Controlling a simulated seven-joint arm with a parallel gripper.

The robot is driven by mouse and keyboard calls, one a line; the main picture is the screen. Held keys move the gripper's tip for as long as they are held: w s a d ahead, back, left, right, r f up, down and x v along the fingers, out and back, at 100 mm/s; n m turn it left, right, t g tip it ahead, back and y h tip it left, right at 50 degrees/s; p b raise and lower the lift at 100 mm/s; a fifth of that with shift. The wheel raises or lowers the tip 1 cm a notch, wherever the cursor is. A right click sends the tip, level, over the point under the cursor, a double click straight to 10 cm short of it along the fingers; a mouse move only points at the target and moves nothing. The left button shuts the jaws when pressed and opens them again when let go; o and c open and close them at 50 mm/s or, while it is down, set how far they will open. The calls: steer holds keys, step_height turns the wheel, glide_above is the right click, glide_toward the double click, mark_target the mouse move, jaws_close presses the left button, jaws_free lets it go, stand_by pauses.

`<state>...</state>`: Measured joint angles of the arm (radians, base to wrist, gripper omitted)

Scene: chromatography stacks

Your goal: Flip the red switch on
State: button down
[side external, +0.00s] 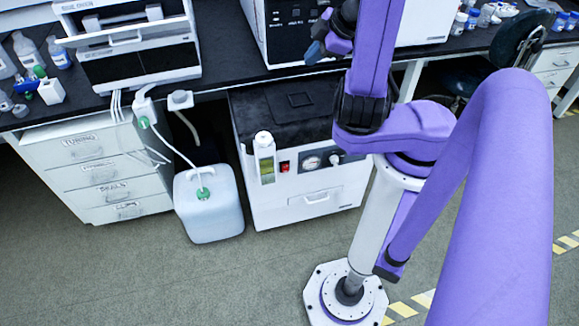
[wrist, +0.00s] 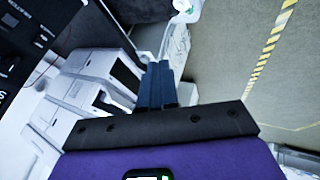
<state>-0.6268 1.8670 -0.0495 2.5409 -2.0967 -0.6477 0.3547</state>
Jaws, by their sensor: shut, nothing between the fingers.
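The red switch (side external: 285,167) is small and sits on the front panel of a white floor unit (side external: 300,205) under the bench, just left of a round gauge (side external: 312,162). Whether it is on or off is too small to tell. My gripper (side external: 313,52) is above and away from it, in front of the bench-top instrument, with its blue fingers pointing left. In the wrist view the two blue fingers (wrist: 158,75) lie together, shut and empty. I cannot make out the switch in the wrist view.
A white jug (side external: 208,215) with a tube stands left of the floor unit. A bottle (side external: 265,150) is mounted on the unit's front, left of the switch. The floor in front is open.

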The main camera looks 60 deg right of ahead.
mark_target(285, 168)
step_height(285, 168, down, 44)
steer(key=shift+r, duration=0.2)
stand_by(0.7)
steer(key=shift+w+d+f, duration=0.6)
steer(key=shift+w+f, duration=0.8)
steer(key=shift+f, duration=0.05)
steer(key=shift+w+d+f, duration=0.55)
steer(key=shift+w+f, duration=0.85)
steer(key=shift+w, duration=0.05)
steer(key=shift+w+d+f, duration=0.6)
steer(key=shift+w+f, duration=0.8)
steer(key=shift+f, duration=0.05)
steer(key=shift+w+d+f, duration=0.1)
steer(key=shift+w, duration=0.15)
